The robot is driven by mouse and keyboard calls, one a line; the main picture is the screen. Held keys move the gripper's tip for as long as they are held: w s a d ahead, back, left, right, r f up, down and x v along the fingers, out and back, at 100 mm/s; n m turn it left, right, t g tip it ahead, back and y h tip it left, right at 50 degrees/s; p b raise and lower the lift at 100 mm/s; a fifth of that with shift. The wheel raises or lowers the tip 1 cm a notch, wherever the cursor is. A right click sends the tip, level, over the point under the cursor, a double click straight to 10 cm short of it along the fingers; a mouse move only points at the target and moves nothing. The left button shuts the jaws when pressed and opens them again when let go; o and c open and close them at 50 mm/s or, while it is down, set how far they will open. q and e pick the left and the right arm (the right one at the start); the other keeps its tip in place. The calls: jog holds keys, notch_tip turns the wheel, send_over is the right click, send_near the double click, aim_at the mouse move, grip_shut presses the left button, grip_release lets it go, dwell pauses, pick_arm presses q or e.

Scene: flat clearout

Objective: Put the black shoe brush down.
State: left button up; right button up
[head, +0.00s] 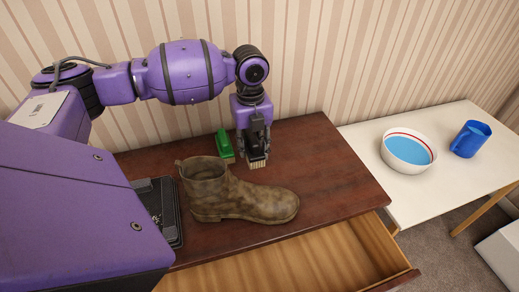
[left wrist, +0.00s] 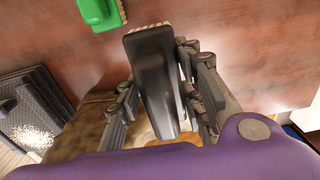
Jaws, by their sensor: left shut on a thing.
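My left gripper (head: 255,138) is over the dark wooden dresser top (head: 330,165), behind the boot, with its fingers pointing down. It is shut on the black shoe brush (head: 257,152), whose pale bristles show at its lower end. In the left wrist view the black brush (left wrist: 155,75) sits between the two fingers (left wrist: 160,95). I cannot tell whether the bristles touch the wood. My right gripper is not in view.
A muddy brown boot (head: 235,195) stands in front of the gripper. A green brush (head: 224,144) lies just left of it. An open drawer (head: 300,262) juts out in front. A white table (head: 430,200) holds a bowl (head: 408,151) and blue mug (head: 469,139). The dresser's right side is clear.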

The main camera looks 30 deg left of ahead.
aim_at(253, 136)
pick_arm(q)
jog(key=shift+r, duration=0.7)
notch_tip(253, 136, up, 11)
jog(key=p, duration=0.3)
jog(key=shift+w+p, duration=0.1)
jog(key=shift+p, duration=0.3)
notch_tip(253, 136, up, 4)
jog(key=d+n, duration=0.1)
jog(key=n, duration=0.4)
jog(key=s+d+f+n, duration=0.1)
jog(key=n, duration=0.4)
jog(key=s+d+f+n, duration=0.1)
jog(key=d+n, duration=0.1)
jog(key=n, duration=0.2)
jog(key=shift+s+f+n, duration=0.1)
jog(key=shift+n, duration=0.3)
jog(key=s+d+f+n+b, duration=0.1)
jog(key=s+d+f+n, duration=0.5)
jog(key=s+d+n, duration=0.2)
jog(key=d+n, duration=0.2)
jog(key=n, duration=0.1)
jog(key=shift+d+f+b, duration=0.3)
jog(key=shift+b, duration=0.1)
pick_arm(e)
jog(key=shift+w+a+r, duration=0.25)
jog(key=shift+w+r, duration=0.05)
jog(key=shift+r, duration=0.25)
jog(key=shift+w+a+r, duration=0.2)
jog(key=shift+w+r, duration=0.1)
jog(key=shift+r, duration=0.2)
